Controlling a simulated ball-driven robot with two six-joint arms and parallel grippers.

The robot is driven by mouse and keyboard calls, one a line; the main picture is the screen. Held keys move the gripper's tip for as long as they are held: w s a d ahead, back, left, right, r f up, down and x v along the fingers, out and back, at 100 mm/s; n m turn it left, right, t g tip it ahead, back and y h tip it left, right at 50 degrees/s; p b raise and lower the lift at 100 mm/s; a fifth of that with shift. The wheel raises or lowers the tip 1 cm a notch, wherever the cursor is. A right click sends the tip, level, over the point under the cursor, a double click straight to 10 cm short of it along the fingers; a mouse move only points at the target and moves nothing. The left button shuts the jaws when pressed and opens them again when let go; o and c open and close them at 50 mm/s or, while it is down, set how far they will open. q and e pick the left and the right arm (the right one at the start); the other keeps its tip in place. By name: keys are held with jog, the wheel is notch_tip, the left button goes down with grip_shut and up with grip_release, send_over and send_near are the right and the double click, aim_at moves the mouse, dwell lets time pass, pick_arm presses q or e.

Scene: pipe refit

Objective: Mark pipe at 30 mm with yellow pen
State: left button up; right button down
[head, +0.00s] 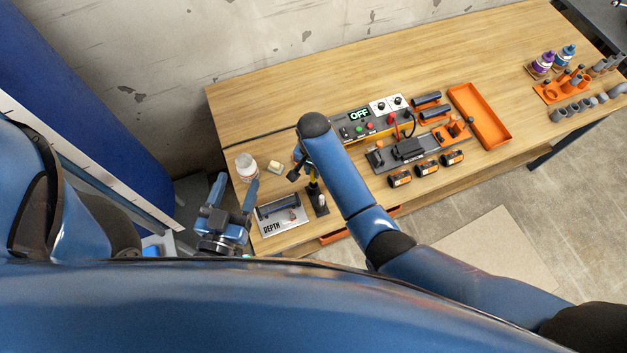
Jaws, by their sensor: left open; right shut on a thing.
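A grey pipe-like cylinder (280,206) lies on the DEPTH plate (270,229) at the front left of the table; I cannot make out any mark on it. My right gripper (304,171) is over the table just behind the plate, mostly hidden by my wrist. It is shut on a yellow and black pen (313,187), which points down beside a small dark holder (320,207). I cannot tell whether the pen's tip is inside the holder. My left gripper (236,188) is open and empty at the table's left edge, left of the plate.
A white jar (247,170) stands close behind my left gripper, beside a cream block (275,167). A control box reading OFF (359,114), a dark clamp (407,150) and an orange tray (480,115) lie to the right.

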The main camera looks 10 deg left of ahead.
jog(key=shift+r, duration=0.4)
jog(key=shift+r+p, duration=0.85)
jog(key=shift+r, duration=0.05)
